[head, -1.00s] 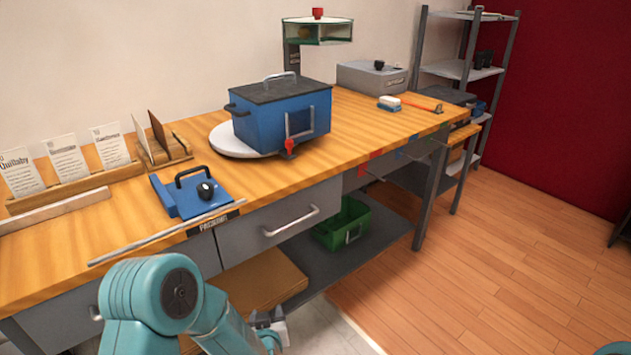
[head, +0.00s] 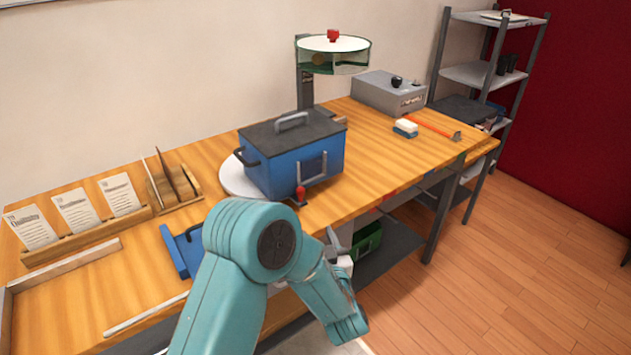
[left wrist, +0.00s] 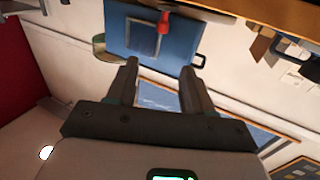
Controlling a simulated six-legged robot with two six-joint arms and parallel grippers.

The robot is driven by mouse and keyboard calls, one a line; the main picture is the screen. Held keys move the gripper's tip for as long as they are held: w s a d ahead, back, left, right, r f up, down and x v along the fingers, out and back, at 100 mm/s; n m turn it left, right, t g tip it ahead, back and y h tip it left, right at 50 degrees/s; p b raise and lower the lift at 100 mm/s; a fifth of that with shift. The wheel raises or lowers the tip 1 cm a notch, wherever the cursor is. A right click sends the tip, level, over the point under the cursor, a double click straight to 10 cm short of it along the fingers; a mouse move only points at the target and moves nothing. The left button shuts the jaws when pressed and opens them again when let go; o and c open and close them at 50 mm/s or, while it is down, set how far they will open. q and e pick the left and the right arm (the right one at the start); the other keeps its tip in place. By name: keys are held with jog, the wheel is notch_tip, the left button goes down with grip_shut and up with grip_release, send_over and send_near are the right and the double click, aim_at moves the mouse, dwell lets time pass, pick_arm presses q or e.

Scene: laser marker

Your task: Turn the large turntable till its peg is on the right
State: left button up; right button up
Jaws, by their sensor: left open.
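The large turntable (head: 232,181) is a white disc on the wooden bench, mostly hidden under a blue box (head: 262,175) with a dark lid and grey handle. A red peg (head: 300,194) stands at its near side, in front of the box. In the left wrist view the peg (left wrist: 163,22) shows against the blue box (left wrist: 148,42), beyond my fingers. My left gripper (head: 338,248) is in front of the bench edge, nearer and lower than the peg. Its fingers (left wrist: 159,70) are apart with nothing between them. My right gripper is not in view.
A stand with a smaller white-topped round unit (head: 340,45) and red knob rises behind the box. A blue case (head: 182,245) lies left of my arm, partly hidden. Card holders (head: 90,225) stand at the left.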

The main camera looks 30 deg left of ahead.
aim_at(302, 192)
pick_arm(q)
jog(key=p+x, duration=0.3)
jog(key=x, duration=1.3)
jog(key=shift+a+f, duration=0.1)
jog(key=shift+a, duration=0.15)
jog(key=shift+s, duration=0.1)
grip_shut()
